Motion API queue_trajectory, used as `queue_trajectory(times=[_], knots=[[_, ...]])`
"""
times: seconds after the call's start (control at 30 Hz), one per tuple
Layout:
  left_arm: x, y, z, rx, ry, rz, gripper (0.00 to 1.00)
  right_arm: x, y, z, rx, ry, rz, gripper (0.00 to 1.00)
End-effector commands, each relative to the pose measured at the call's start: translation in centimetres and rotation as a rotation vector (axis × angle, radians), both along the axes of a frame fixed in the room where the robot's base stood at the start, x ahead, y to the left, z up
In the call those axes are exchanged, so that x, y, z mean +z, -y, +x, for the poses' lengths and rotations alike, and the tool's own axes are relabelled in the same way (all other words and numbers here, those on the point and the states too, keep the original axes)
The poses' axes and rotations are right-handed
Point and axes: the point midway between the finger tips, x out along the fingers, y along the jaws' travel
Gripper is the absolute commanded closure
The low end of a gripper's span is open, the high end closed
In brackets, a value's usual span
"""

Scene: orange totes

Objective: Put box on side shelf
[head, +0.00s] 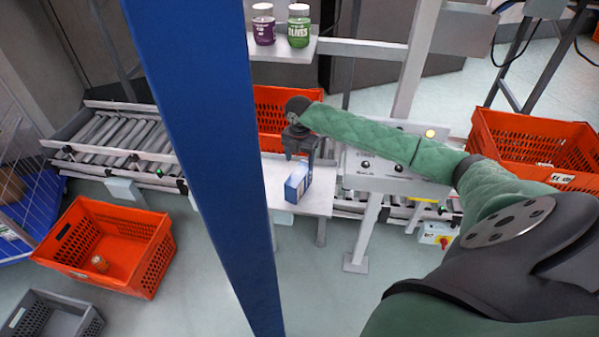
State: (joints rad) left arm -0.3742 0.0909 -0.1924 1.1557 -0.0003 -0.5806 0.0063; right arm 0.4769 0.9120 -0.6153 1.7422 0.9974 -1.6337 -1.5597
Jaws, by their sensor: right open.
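A small blue and white box (298,182) stands upright on a white side shelf (320,200) in front of the conveyor. My right gripper (299,157) is just above the box, pointing down. Its jaws are open and seem apart from the box, though the exact gap is hard to tell. My right arm, in a green sleeve, reaches in from the right. My left gripper is not in the view.
A blue post (205,150) crosses the view. An orange tote (272,105) is behind the gripper; others are at right (530,140) and lower left (105,245). Two jars (298,27) stand on an upper shelf (300,53). A roller conveyor (115,135) is at left.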

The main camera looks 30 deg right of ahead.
Motion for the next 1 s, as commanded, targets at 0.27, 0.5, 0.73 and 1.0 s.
queue_trajectory(times=[0.27,0.5,0.73,1.0], knots=[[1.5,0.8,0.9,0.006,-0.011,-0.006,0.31,2.9,0.0,0.0,0.001,0.001,0.000,0.35],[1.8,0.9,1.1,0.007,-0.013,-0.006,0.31,3.4,0.0,0.0,0.000,0.000,0.000,0.35],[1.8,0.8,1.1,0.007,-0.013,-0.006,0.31,3.3,0.0,0.0,0.000,0.000,0.000,0.35],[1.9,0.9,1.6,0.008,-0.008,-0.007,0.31,3.3,0.0,0.0,0.001,0.000,0.000,0.35]])
